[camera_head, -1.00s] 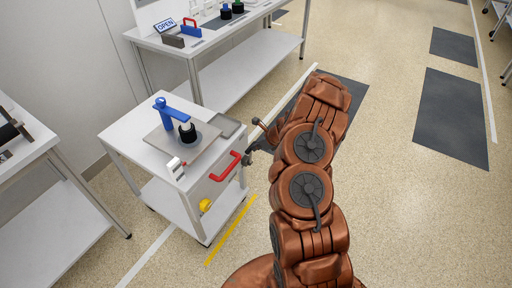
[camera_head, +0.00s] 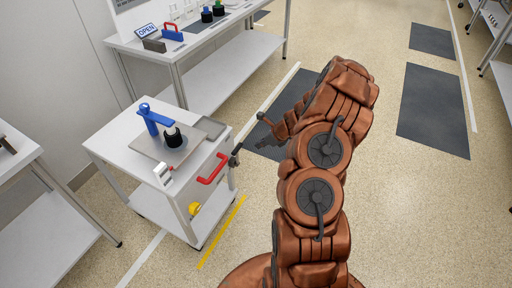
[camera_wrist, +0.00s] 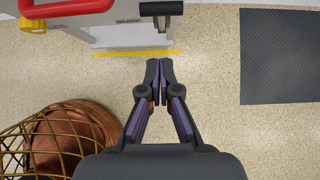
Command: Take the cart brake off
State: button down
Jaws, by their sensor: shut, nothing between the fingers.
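The white cart (camera_head: 105,145) stands left of my arm. A black brake lever (camera_head: 235,157) sits at its right front corner, beside the red handle (camera_head: 213,168). In the wrist view the black lever (camera_wrist: 161,9) is at the top edge, next to a "BRAKE" label (camera_wrist: 128,21) on the cart's side. My gripper (camera_wrist: 159,62) is shut and empty. It is over the floor, apart from the lever, which lies beyond the fingertips.
A yellow knob (camera_head: 194,209) is low on the cart's front. The cart carries a blue device (camera_head: 150,118) and a grey tray (camera_head: 208,129). A white bench (camera_head: 190,48) stands behind and another table (camera_head: 15,160) at left. Open floor with dark mats (camera_head: 433,105) lies right.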

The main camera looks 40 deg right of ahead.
jog(key=shift+v, duration=1.05)
